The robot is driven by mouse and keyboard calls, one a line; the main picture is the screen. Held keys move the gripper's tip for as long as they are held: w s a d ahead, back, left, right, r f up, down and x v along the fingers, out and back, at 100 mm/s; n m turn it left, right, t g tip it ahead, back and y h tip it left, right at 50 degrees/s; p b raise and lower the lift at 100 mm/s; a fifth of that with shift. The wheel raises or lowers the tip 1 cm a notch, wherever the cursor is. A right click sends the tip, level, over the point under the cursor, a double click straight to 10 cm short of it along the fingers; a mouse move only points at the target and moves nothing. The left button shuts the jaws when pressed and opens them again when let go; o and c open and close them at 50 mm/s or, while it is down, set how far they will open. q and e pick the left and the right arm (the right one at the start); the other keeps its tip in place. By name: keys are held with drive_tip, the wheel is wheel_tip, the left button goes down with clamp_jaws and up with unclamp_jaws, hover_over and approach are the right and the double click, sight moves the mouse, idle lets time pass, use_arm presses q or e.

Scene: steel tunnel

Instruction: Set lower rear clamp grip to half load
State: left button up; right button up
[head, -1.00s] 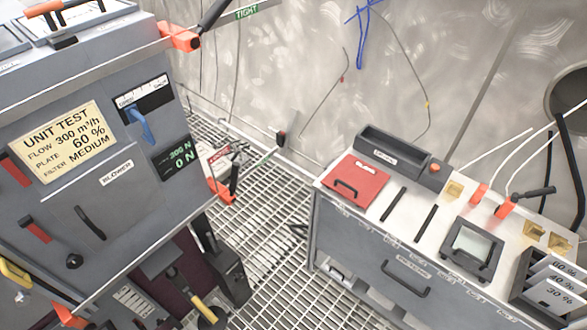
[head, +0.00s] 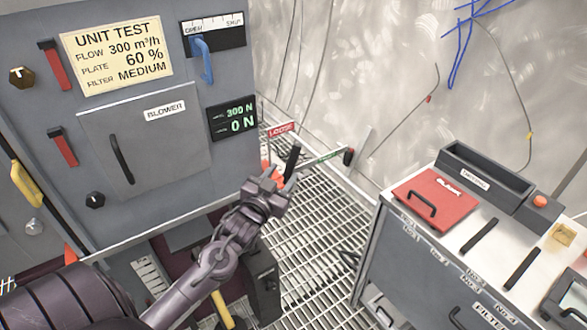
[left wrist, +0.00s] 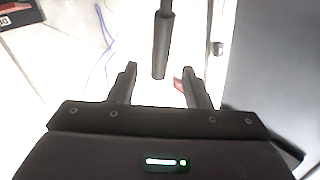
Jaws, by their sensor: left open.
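The lower rear clamp's black grip (head: 292,160) stands up at the blower unit's lower right corner. Its orange body is mostly hidden behind my left gripper (head: 277,178). The gripper is open just beside the grip. In the left wrist view, the dark grip (left wrist: 161,45) hangs between and beyond the two open fingers (left wrist: 160,85), with light gaps on both sides. A red LOOSE label (head: 281,129) and a green strip (head: 322,158) are behind the grip. The display (head: 231,118) reads 300 N above and 0 N below. My right gripper is out of view.
The blower unit (head: 150,210) fills the left, with a blue lever (head: 204,60) and a UNIT TEST card (head: 117,48). A bench (head: 410,255) with a red lid (head: 436,194) stands at right. Open grating (head: 320,240) lies between them.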

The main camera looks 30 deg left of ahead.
sight(291, 161)
use_arm(q)
drive_tip(key=w, duration=0.2)
drive_tip(key=w+a, duration=0.1)
drive_tip(key=w, duration=0.4)
drive_tip(key=shift+w+a+r, duration=0.15)
drive_tip(key=shift+w+r, duration=0.05)
drive_tip(key=shift+w, duration=0.1)
clamp_jaws()
